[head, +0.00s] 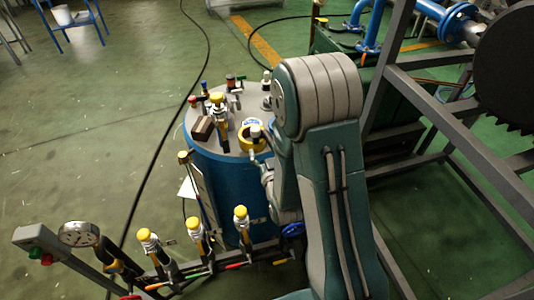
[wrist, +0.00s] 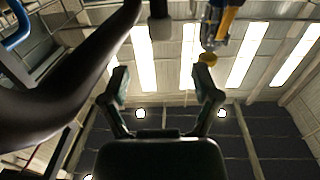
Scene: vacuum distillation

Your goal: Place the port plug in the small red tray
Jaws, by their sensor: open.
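I cannot make out the small red tray in either view. I cannot tell for certain which of the small fittings on the lid of the blue tank (head: 172,150) is the port plug. The lid carries a yellow-capped valve (head: 219,122), a brown block (head: 202,128), a yellow ring-like item (head: 247,143) and small red-topped fittings. In the wrist view my gripper (wrist: 163,88) is open, its two fingers apart with nothing between them, facing the ceiling lights.
A yellow-capped fitting (wrist: 209,58) and a grey cylinder (wrist: 160,24) show near the fingers. A row of yellow-topped valves (head: 197,232) and a gauge (head: 80,234) stand in front of the tank. A metal frame (head: 470,155) is at right. Green floor lies open at left.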

